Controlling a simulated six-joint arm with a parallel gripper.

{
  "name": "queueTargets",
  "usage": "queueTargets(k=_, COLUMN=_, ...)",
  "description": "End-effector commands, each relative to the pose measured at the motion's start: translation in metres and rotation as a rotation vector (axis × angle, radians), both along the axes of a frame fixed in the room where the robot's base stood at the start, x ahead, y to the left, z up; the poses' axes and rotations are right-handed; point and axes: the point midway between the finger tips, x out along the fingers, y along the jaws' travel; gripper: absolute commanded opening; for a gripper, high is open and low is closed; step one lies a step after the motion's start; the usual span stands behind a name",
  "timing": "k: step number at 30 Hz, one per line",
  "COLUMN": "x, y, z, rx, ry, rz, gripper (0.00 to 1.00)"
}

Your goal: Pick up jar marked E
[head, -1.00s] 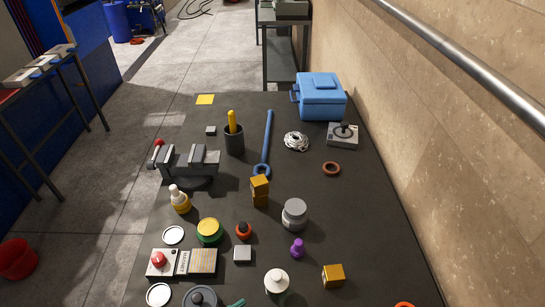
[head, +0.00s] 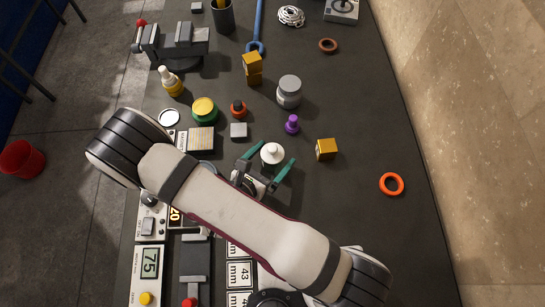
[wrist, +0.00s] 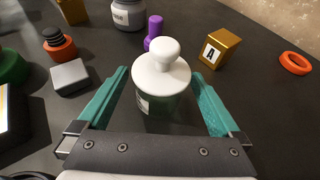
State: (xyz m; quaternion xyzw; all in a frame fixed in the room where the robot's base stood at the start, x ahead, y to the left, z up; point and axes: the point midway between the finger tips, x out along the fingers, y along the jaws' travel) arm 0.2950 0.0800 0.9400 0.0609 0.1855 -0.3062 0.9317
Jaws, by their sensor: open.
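A jar with a white knobbed lid (head: 272,152) stands upright on the dark table; in the wrist view its lid (wrist: 162,72) is near and central. Part of a pale label shows low on its left side, but I cannot read a letter. My gripper (head: 269,158) is open, with its teal fingers on either side of this jar; in the wrist view the fingers (wrist: 161,92) show gaps to the lid. A grey jar (head: 289,92) stands farther back, its label partly seen in the wrist view (wrist: 128,14) and unreadable.
Close by stand a purple piece (head: 292,124), a gold cube (head: 326,149) marked A, a grey block (head: 239,130), a red-orange knobbed piece (head: 238,108) and a green-and-yellow jar (head: 204,110). An orange ring (head: 391,184) lies right, with clear table around it.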

Motion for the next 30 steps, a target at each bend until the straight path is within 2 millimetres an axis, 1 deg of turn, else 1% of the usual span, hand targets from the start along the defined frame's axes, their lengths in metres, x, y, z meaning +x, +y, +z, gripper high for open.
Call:
queueTargets(k=4, x=-0.0002, y=0.0004, z=0.0002, rx=0.000, ry=0.000, rz=0.001, gripper=1.00)
queueTargets(k=8, x=-0.0003, y=0.0004, z=0.0002, rx=0.000, ry=0.000, rz=0.001, gripper=0.77)
queueTargets(k=9, x=-0.0003, y=0.0005, z=0.0002, rx=0.000, ry=0.000, rz=0.001, gripper=0.69)
queueTargets(k=11, x=-0.0003, y=0.0005, z=0.0003, rx=0.000, ry=0.000, rz=0.001, gripper=0.59)
queueTargets(k=12, x=-0.0003, y=0.0005, z=0.0003, rx=0.000, ry=0.000, rz=0.000, gripper=0.51)
queueTargets(k=14, x=-0.0004, y=0.0005, z=0.0004, rx=0.000, ry=0.000, rz=0.000, gripper=0.41)
queueTargets(k=15, x=-0.0004, y=0.0005, z=0.0004, rx=0.000, ry=0.000, rz=0.000, gripper=0.33)
queueTargets(k=17, x=-0.0004, y=0.0005, z=0.0004, rx=0.000, ry=0.000, rz=0.000, gripper=0.23)
queueTargets(k=18, x=-0.0004, y=0.0005, z=0.0004, rx=0.000, ry=0.000, rz=0.000, gripper=0.15)
queueTargets(k=21, x=-0.0004, y=0.0006, z=0.0005, rx=-0.001, ry=-0.001, rz=0.000, gripper=0.00)
queueTargets(k=27, x=-0.0004, y=0.0005, z=0.0013, rx=0.000, ry=-0.001, rz=0.000, gripper=0.00)
queueTargets(k=30, x=-0.0001, y=0.0012, z=0.0097, rx=0.002, ry=-0.003, rz=0.000, gripper=0.00)
